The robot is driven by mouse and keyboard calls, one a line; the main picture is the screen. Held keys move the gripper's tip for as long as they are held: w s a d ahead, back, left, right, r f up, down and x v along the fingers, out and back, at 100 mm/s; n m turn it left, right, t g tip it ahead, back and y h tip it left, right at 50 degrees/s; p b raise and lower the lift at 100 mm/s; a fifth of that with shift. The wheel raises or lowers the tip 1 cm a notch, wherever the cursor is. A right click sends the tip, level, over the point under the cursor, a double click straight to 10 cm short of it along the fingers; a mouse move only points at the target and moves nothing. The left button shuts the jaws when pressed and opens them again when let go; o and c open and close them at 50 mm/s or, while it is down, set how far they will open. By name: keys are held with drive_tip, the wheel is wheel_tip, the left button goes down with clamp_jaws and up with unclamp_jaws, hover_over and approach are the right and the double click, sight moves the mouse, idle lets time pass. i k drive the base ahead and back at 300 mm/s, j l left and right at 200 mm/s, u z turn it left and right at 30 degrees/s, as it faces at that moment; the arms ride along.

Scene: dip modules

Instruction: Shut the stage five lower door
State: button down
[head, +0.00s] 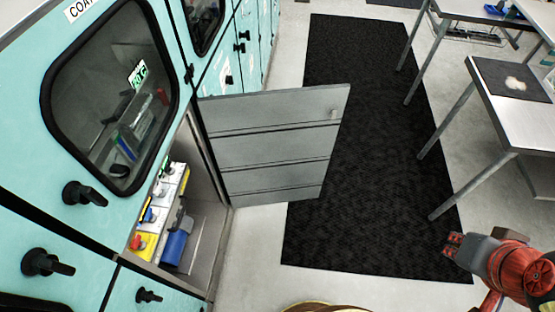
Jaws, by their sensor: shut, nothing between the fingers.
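A grey door (275,140) of a lower compartment stands wide open in the head view. It is hinged on the compartment's far side and sticks out to the right over the floor. A small round knob or latch (333,113) shows near its free edge. The open compartment (205,235) holds several coloured items and a blue cylinder (175,247). I cannot read a stage number on it. My gripper (452,246) is at the lower right, above the floor at the mat's edge. It is shut and empty, well apart from the door.
A teal cabinet row (115,110) with black handles and windows runs along the left. A black mat (370,190) lies on the pale floor. Metal tables (520,125) with thin legs stand at the right. Floor between door and gripper is clear.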

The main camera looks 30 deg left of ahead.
sight(271, 147)
drive_tip(key=i+l+u, duration=0.1)
drive_tip(key=i, duration=0.4)
drive_tip(key=i+l+u, duration=0.1)
drive_tip(key=i, duration=0.4)
drive_tip(key=i+l+u, duration=0.1)
drive_tip(key=i, duration=0.45)
drive_tip(key=i+l+u, duration=0.1)
drive_tip(key=i+l, duration=0.2)
drive_tip(key=i, duration=0.15)
drive_tip(key=i+u, duration=0.35)
drive_tip(key=i, duration=1.8)
drive_tip(key=i+u, duration=0.15)
drive_tip(key=u, duration=0.25)
drive_tip(key=i+u, duration=0.15)
drive_tip(key=u, duration=0.25)
drive_tip(key=i+l+u, duration=0.1)
drive_tip(key=u, duration=0.3)
drive_tip(key=i+l+u, duration=0.15)
drive_tip(key=u, duration=3.15)
